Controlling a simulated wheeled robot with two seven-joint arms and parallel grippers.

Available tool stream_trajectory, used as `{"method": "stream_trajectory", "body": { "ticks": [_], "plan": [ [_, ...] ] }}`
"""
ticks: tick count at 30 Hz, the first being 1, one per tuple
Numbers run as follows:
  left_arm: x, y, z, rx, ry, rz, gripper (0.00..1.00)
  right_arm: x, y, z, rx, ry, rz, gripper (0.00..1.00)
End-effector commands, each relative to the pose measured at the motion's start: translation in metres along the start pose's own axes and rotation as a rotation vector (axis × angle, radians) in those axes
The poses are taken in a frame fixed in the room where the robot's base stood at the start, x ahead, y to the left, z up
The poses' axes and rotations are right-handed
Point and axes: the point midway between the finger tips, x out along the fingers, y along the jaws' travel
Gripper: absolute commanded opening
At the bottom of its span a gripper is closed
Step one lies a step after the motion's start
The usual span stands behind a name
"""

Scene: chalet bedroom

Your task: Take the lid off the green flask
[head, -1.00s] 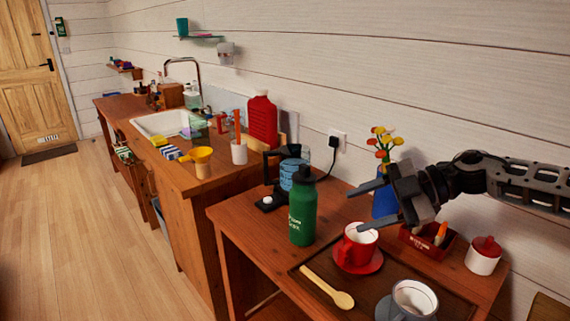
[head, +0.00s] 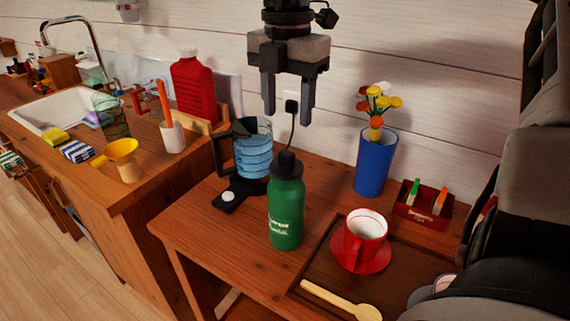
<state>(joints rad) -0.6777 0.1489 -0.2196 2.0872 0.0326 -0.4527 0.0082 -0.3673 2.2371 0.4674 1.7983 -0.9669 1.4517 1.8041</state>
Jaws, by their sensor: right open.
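The green flask (head: 286,212) stands upright on the wooden side table (head: 220,243), at its left part. Its black lid (head: 286,165) is on top of the flask. My right gripper (head: 288,118) points straight down above the lid, with its two fingers apart and nothing between them. In the picture the fingertips are a little above the lid and not touching it. My left gripper is not in the picture.
A kettle with blue water (head: 252,150) stands close behind the flask. A red cup (head: 364,234) on a saucer and a wooden spoon (head: 338,299) are to the right. Behind are a blue vase (head: 375,165) and a red box (head: 424,206). My arm hides the table's right end.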

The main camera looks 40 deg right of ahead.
Motion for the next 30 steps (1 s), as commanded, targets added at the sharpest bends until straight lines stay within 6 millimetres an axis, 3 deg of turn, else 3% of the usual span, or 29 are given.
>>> {"method": "stream_trajectory", "body": {
  "ticks": [3, 11, 18, 28, 30],
  "plan": [
    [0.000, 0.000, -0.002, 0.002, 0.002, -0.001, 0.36, 0.019, 0.000, 0.000, -0.001, 0.002, -0.002, 0.51],
    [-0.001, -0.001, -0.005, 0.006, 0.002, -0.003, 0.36, 0.037, -0.001, -0.001, -0.001, 0.004, -0.001, 0.51],
    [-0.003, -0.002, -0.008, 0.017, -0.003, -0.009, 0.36, 0.073, -0.001, -0.001, -0.001, 0.003, -0.001, 0.51],
    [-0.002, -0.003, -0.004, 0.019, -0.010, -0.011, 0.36, 0.081, -0.001, -0.001, 0.001, 0.001, 0.003, 0.51],
    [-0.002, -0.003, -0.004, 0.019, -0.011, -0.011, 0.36, 0.081, -0.001, -0.001, 0.001, 0.001, 0.003, 0.31]
  ]
}}
